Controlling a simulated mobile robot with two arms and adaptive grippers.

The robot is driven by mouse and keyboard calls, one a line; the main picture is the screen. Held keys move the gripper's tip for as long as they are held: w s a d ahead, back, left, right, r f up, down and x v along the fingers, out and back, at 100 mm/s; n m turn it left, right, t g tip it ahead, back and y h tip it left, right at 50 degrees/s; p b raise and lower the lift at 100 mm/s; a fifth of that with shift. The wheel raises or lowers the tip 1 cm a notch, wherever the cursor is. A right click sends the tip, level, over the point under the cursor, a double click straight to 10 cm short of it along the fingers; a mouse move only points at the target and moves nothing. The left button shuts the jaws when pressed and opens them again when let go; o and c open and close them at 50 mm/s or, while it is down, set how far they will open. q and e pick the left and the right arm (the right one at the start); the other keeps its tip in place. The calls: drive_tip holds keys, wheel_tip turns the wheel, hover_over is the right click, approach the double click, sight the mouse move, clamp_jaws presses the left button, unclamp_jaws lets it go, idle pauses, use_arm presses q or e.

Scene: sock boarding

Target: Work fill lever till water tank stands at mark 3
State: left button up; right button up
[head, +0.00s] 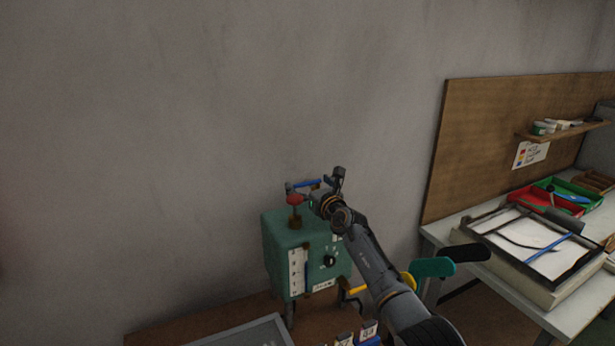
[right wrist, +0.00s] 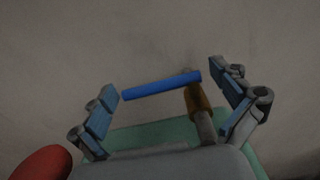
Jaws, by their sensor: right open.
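The green water tank (head: 284,238) stands against the wall, with a white marked scale (head: 297,272) and a black knob (head: 330,260) on its front. The marks are too small to read, and I cannot tell the water level. The blue bar of the fill lever (head: 307,183) is above the tank; it also shows in the right wrist view (right wrist: 162,86), near a brass-coloured fitting (right wrist: 199,98). A red knob (head: 295,199) sits on the tank top. My right gripper (head: 314,184) is open, with its fingers (right wrist: 170,98) on either side of the bar. My left gripper is out of view.
A grey tray (head: 258,333) lies on the brown table before the tank. Teal and black handle-like shapes (head: 432,267) stick out beside my right arm. At right, a bench (head: 452,232) bears a framed white panel (head: 520,240) and red and green trays (head: 528,199).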

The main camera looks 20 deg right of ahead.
wheel_tip(320, 180, up, 10)
drive_tip(key=shift+f, duration=0.1)
idle(0.5)
